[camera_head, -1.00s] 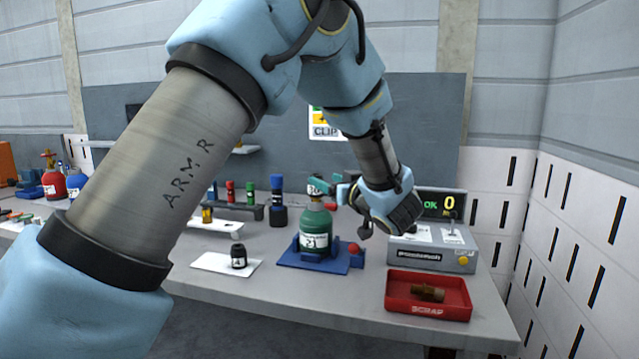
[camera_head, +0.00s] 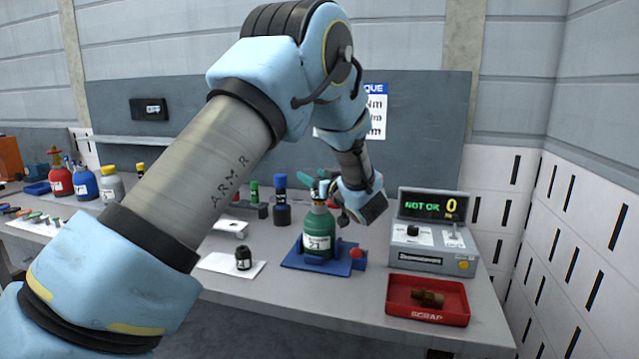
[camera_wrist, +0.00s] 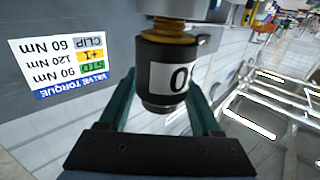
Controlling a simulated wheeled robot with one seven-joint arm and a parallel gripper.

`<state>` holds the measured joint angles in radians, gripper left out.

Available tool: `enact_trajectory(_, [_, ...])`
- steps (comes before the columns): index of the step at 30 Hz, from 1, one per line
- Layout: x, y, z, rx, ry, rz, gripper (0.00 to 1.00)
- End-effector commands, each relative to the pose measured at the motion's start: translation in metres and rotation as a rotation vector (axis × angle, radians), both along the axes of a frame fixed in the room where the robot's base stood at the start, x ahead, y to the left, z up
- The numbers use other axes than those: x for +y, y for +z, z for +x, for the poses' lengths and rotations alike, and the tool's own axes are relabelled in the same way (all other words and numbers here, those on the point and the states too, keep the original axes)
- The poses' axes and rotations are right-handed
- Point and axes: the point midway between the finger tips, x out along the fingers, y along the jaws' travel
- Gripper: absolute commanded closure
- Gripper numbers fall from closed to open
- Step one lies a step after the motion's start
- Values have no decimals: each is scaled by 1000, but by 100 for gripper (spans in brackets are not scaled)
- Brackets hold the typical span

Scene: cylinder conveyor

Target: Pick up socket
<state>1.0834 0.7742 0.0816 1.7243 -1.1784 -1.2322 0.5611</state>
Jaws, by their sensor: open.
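A black socket (camera_wrist: 166,84) with a white label, partly readable as "0", sits on a brass-coloured fitting (camera_wrist: 172,28) in the wrist view, which is upside down. My gripper (camera_wrist: 160,95) is open, with one teal finger on either side of the socket; I cannot tell whether they touch it. Another small black socket (camera_head: 243,259) stands on a white mat (camera_head: 219,264).
The green cylinder stands in a blue holder (camera_head: 292,262). A grey tester (camera_head: 431,250) with a lit display is to the right, behind a red scrap tray (camera_head: 400,307) holding a brown part.

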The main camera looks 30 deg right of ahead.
Motion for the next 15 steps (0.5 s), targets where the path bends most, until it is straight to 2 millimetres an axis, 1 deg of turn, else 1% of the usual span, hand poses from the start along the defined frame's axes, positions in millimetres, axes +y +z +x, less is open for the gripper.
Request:
enact_trajectory(7, [0,-1,1,1,-1,0,36])
enact_trajectory(15, [0,-1,1,1,-1,0,66])
